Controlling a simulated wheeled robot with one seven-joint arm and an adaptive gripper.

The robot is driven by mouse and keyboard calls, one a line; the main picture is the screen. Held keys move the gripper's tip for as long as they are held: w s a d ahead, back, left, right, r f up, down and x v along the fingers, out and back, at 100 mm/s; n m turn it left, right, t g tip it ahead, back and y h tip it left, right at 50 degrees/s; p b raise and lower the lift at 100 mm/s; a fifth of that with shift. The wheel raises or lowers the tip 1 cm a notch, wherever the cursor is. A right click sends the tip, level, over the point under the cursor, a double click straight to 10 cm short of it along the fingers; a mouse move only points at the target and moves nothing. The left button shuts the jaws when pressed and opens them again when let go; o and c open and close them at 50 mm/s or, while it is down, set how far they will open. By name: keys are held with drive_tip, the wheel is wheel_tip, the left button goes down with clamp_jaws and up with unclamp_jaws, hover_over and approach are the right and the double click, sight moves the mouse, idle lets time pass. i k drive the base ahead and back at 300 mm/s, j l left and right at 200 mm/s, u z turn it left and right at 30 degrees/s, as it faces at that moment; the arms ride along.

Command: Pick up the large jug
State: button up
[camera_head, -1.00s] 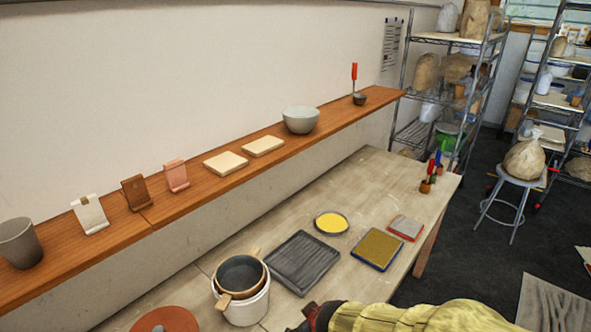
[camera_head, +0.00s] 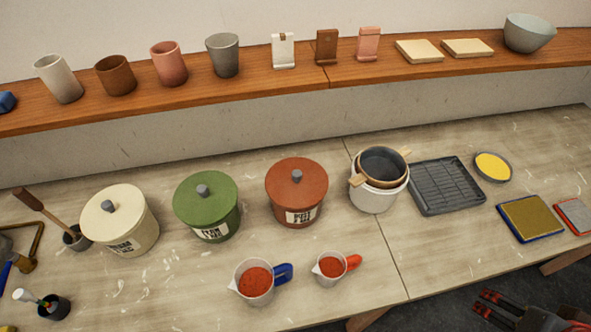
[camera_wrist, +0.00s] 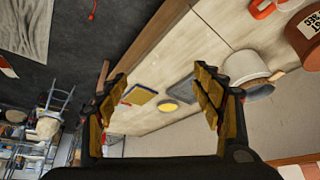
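The large jug (camera_head: 256,282) stands upright on the table near the front edge in the head view. It is pale, filled with red powder, and its blue handle points right. A smaller jug (camera_head: 330,269) with a red-orange handle stands to its right, also holding red powder. My gripper (camera_head: 500,309) is at the bottom right of the head view, beyond the table's front edge and well right of the jugs. In the wrist view my gripper (camera_wrist: 160,100) is open, with nothing between its fingers.
Cream (camera_head: 121,222), green (camera_head: 207,208) and red (camera_head: 297,192) lidded tubs stand behind the jugs. A white bucket with sieves (camera_head: 377,195) and a dark tray (camera_head: 446,186) lie to the right. Table surface around the jugs is clear.

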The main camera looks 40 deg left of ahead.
sight(254, 279)
drive_tip(key=u, duration=2.4)
